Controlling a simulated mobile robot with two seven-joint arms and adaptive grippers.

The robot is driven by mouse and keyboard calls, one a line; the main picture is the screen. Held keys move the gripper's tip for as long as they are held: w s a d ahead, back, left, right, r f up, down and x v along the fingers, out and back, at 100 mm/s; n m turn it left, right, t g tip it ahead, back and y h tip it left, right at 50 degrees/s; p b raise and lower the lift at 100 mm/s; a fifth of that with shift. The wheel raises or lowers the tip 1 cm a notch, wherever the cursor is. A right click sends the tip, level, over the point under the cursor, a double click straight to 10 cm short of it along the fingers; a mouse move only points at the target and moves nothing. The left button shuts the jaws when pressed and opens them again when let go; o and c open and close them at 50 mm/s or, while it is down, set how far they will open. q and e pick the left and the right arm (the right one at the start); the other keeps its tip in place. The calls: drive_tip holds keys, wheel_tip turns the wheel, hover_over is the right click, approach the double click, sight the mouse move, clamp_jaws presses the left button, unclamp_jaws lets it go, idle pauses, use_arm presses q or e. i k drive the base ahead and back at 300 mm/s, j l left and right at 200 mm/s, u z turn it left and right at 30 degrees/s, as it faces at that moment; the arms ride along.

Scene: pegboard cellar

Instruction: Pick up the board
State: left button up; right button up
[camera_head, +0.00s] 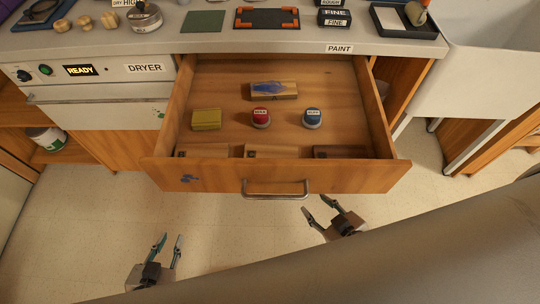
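An open wooden drawer (275,180) holds several flat wooden pieces, and I cannot tell which is the board. One light wooden block with a blue mark (288,90) lies at the back. Two lighter pieces, left (203,150) and middle (272,151), and a dark brown one (342,152) lie along the front wall, partly hidden by it. My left gripper (171,238) is open and empty, low in front of the drawer's left side. My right gripper (314,204) is open and empty, just in front of the drawer, right of its handle (275,195).
The drawer also holds a yellow-green block (206,119), a red-labelled jar (261,117) and a blue-labelled jar (312,118). The counter (250,43) above carries a green square (202,21), an orange-cornered frame (267,18) and a dark tray (402,22). A dryer panel (100,80) is left, a sink (490,70) right.

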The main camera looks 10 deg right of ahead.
sight(251, 150)
drive_tip(key=k+l, duration=0.2)
drive_tip(key=l, duration=0.2)
drive_tip(key=k+l+u, duration=0.1)
drive_tip(key=l, duration=0.3)
drive_tip(key=k+l, duration=0.25)
drive_tip(key=l, duration=0.15)
drive_tip(key=u, duration=0.05)
